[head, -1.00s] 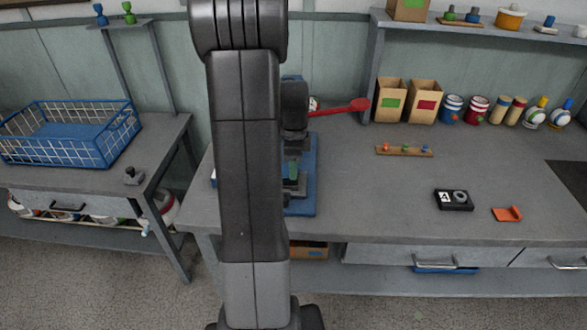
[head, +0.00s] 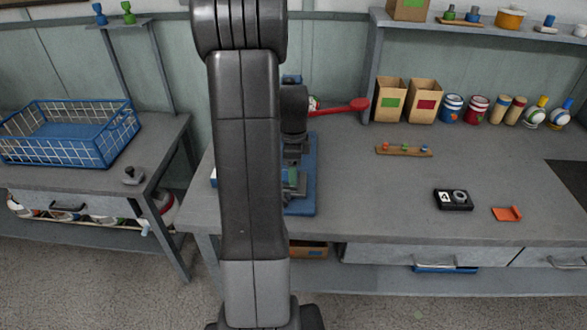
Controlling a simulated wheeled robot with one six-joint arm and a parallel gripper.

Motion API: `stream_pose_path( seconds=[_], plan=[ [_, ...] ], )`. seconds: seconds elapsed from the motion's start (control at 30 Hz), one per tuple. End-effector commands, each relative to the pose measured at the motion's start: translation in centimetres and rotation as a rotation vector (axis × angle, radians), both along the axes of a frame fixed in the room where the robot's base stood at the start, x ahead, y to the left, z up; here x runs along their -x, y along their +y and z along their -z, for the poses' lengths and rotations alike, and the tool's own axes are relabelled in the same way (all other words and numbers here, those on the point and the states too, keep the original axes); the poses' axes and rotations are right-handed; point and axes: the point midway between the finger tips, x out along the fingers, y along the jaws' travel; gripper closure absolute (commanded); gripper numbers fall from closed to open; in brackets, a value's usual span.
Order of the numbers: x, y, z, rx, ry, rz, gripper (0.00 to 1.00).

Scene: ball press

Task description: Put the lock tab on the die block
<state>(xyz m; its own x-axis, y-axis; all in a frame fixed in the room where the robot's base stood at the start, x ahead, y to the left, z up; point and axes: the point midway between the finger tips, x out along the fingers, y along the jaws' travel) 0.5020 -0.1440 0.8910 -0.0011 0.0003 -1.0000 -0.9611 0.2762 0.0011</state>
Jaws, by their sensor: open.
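The press stands behind my arm, with a blue base (head: 307,195) and a red lever (head: 345,106) pointing right. A small green part (head: 291,176) and a grey part (head: 301,184) show on the base at the edge of my arm. They sit where the die block is likely to be, but I cannot tell which is the die block or the lock tab. My gripper (head: 292,158) is open, just above and behind the green part. My arm hides its left side, and I cannot tell whether it touches anything.
A black box marked 4 (head: 453,199) and an orange angled piece (head: 507,214) lie on the right of the bench (head: 380,190). A wooden strip with pegs (head: 404,151) lies behind them. Cartons and cans line the back. A blue wire basket (head: 72,135) stands left.

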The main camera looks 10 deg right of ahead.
Motion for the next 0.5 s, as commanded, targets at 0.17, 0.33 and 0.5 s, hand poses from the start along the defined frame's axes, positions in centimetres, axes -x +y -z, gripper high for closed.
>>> stream_pose_path(
  seconds=[0.17, 0.33, 0.5],
  plan=[
    [-0.1, 0.0, -3.5, 0.001, -0.007, 0.000, 0.38],
    [-0.1, 0.0, -7.3, 0.001, -0.006, 0.000, 0.38],
    [-0.1, 0.0, -10.1, 0.001, -0.004, 0.000, 0.38]
  ],
)
